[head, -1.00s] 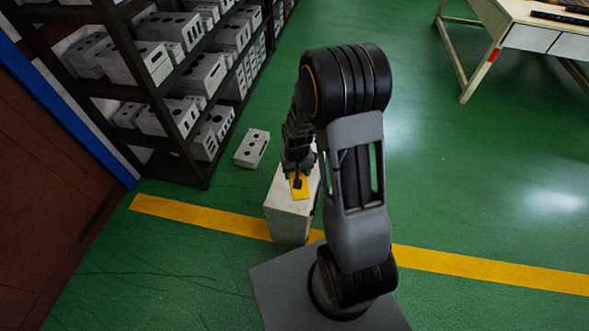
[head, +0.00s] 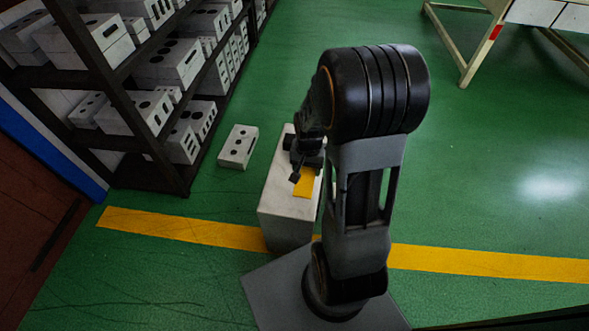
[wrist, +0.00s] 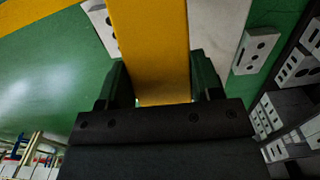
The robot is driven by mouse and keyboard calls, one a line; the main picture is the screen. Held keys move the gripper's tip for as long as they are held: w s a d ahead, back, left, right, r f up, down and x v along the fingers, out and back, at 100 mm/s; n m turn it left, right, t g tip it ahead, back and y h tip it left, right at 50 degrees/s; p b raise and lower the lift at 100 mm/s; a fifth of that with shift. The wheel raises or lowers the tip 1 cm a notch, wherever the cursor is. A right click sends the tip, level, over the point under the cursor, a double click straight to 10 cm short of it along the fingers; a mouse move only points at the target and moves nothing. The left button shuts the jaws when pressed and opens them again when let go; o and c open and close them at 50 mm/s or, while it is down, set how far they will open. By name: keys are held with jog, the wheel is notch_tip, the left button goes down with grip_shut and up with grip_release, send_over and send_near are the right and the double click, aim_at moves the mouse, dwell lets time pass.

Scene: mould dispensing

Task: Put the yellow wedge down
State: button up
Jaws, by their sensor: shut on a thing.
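The yellow wedge (head: 306,183) is in my gripper (head: 299,170) over the top of a pale upright block (head: 284,205) in the head view. I cannot tell whether the wedge touches the block's top. In the wrist view the wedge (wrist: 151,50) runs upward as a broad yellow bar between the two dark fingers of my gripper (wrist: 160,88), which are shut on it. My arm hides part of the block's right side and part of the gripper in the head view.
A dark shelf rack (head: 150,125) full of grey mould blocks stands at the left. A loose grey block (head: 238,147) with holes lies on the floor beside the pale block. A table (head: 480,40) is at the top right. The green floor at the right is clear.

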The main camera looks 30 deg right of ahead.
jog(key=w+f+b, duration=0.1)
jog(key=w+f, duration=0.3)
jog(key=w, duration=0.1)
jog(key=w+f+b, duration=0.1)
jog(key=w+f, duration=0.1)
jog(key=shift+w+d+b, duration=0.15)
jog(key=shift+b, duration=0.2)
jog(key=shift+w+f, duration=0.55)
jog(key=shift+f, duration=0.1)
jog(key=shift+w+f+b, duration=0.15)
jog(key=shift+f+b, duration=0.3)
jog(key=shift+f, duration=0.4)
jog(key=shift+w+f+b, duration=0.1)
jog(key=shift+f+b, duration=0.3)
jog(key=shift+f, duration=0.45)
jog(key=shift+f, duration=0.15)
jog(key=o, duration=1.1)
jog(key=shift+c, duration=0.2)
